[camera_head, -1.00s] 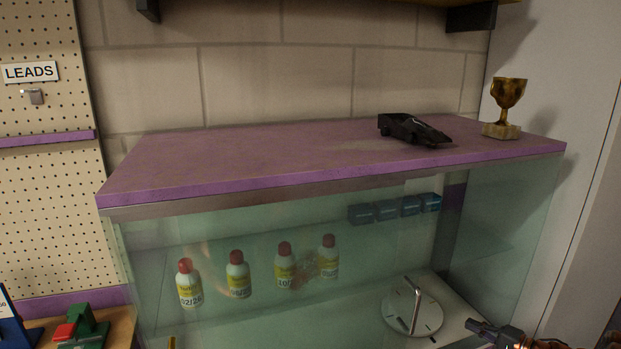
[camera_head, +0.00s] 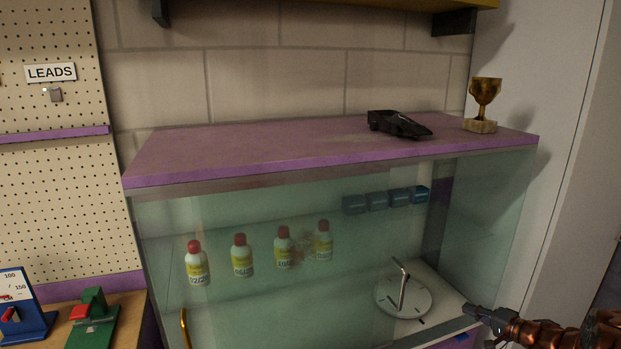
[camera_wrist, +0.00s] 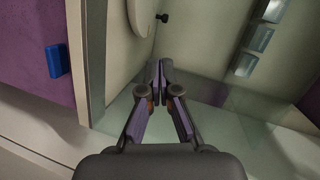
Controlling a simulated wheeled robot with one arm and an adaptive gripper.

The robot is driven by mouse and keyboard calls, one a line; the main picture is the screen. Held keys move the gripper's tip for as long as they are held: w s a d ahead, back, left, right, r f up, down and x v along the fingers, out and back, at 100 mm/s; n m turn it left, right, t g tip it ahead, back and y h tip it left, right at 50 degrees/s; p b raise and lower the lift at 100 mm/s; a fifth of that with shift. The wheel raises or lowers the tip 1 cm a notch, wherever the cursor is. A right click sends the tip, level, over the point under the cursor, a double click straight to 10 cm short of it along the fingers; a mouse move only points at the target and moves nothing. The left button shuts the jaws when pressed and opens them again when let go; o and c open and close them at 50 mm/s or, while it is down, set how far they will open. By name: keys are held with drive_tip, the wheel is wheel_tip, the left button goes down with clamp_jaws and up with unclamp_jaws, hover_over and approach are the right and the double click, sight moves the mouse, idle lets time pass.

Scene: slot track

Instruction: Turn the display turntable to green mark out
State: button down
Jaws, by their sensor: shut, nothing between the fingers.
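The display turntable (camera_head: 415,306) is a pale round disc with short dark marks and a bent metal rod standing on it. It sits inside the glass case on its white floor, at the lower right. No green mark can be made out on it. Part of a pale round disc, likely the turntable, shows in the wrist view (camera_wrist: 118,22). My gripper (camera_head: 468,312) is at the case's lower right, just right of the turntable and apart from it. In the wrist view my gripper (camera_wrist: 160,66) has its fingertips together with nothing between them.
The glass case (camera_head: 240,310) has a purple top (camera_head: 250,150) bearing a black model car (camera_head: 398,124) and a gold trophy (camera_head: 485,95). Inside, several red-capped bottles (camera_head: 242,258) and blue boxes (camera_head: 377,200) stand on a glass shelf. A blue block (camera_wrist: 53,60) shows in the wrist view.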

drive_tip(key=w+d+r+n+h, duration=0.1)
drive_tip(key=w+r+h, duration=0.1)
drive_tip(key=r+h, duration=0.3)
drive_tip(key=w+d+r+h, duration=0.2)
drive_tip(key=r+h, duration=0.1)
drive_tip(key=r, duration=0.4)
drive_tip(key=s+a+r+g+h, duration=0.4)
drive_tip(key=s+r, duration=0.2)
drive_tip(key=s, duration=0.3)
drive_tip(key=s+a+n+g+y, duration=0.1)
drive_tip(key=s+a+n+g, duration=0.2)
drive_tip(key=s+a, duration=0.6)
drive_tip(key=s+a+f+n+g+y, duration=0.1)
drive_tip(key=s+a+g, duration=0.3)
drive_tip(key=s, duration=1.7)
drive_tip(key=s+a+f+n+g+y, duration=0.1)
drive_tip(key=s+a+n+g+y, duration=0.1)
drive_tip(key=s+a, duration=1.3)
drive_tip(key=n+g, duration=0.1)
drive_tip(key=n, duration=0.1)
drive_tip(key=shift+s+n+g, duration=0.3)
drive_tip(key=shift+s+g, duration=0.05)
drive_tip(key=shift+g, duration=0.05)
